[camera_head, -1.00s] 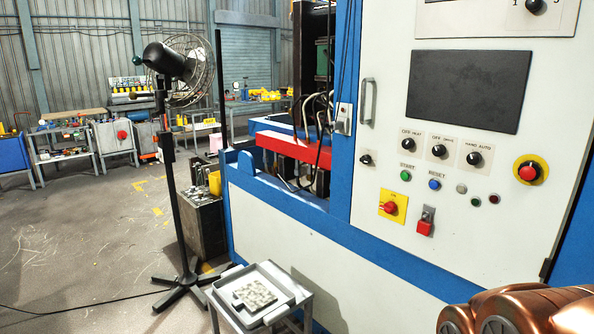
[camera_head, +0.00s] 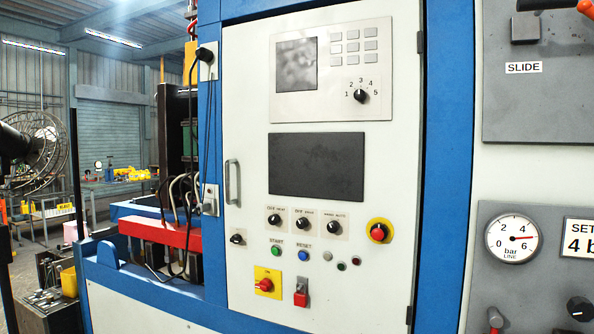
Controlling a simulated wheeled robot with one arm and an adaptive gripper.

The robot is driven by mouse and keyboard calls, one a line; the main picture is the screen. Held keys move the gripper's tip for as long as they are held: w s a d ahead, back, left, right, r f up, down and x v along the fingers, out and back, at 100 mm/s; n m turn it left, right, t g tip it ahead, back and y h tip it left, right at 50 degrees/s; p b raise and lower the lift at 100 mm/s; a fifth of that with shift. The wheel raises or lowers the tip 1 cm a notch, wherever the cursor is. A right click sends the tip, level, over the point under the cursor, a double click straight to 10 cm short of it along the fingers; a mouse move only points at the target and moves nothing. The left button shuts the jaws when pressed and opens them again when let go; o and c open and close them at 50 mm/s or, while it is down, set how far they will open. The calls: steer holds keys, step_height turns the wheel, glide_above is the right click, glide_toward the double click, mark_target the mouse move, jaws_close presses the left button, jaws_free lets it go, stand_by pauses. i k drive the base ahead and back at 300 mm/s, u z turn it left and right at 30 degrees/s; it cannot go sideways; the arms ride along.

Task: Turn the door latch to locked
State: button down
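The white cabinet door (camera_head: 250,110) is shut in its blue frame. A grey vertical pull handle (camera_head: 232,182) is on its left edge. Below the handle is a small black knob (camera_head: 237,238) on a light plate, which looks like the door latch. Its pointer is too small to read clearly. My gripper is not in view, so its distance from the latch does not show.
The door also carries a dark screen (camera_head: 316,166), several selector knobs, a red emergency button (camera_head: 378,232) and a red switch on a yellow plate (camera_head: 266,282). A grey gauge panel (camera_head: 520,275) is at right. A fan (camera_head: 38,150) stands at far left.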

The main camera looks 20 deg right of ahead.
mark_target(236, 239)
steer(key=z, duration=1.45)
steer(key=i, duration=0.65)
steer(key=u, duration=2.35)
